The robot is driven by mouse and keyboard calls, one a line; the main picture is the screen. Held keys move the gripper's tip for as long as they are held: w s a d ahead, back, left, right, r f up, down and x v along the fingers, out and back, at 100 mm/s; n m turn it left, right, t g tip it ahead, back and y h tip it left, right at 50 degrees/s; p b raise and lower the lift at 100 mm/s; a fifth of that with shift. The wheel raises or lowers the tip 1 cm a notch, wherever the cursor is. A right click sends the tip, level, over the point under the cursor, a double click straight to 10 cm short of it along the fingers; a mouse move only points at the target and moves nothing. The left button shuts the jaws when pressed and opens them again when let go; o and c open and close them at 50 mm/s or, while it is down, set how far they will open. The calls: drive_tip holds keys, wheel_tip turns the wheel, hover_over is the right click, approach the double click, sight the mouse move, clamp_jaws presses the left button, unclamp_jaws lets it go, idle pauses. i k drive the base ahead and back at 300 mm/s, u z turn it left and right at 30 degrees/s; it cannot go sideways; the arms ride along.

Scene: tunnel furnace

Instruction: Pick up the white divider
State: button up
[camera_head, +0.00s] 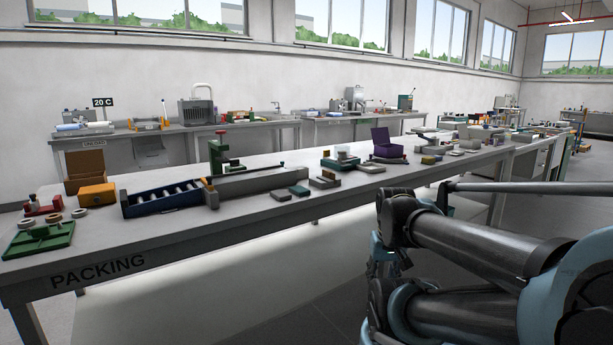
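I cannot pick out the white divider with certainty. A small white-and-teal box (341,163) stands on the long grey packing table (150,235), right of the middle. Whitish flat pieces (431,132) lie farther along the table, too small to tell apart. A blue tray (163,205) with slanted slots and several pale pieces across it lies on the left half. My arm fills the lower right, in front of the table.
A green stand (223,152), an orange box (97,196), a brown open box (86,167), a green rack (40,238) and a purple box (386,144) crowd the table. A second bench (200,128) runs along the wall. The table's front strip is mostly clear.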

sight(301, 172)
drive_tip(key=i, duration=0.95)
drive_tip(key=u, duration=0.05)
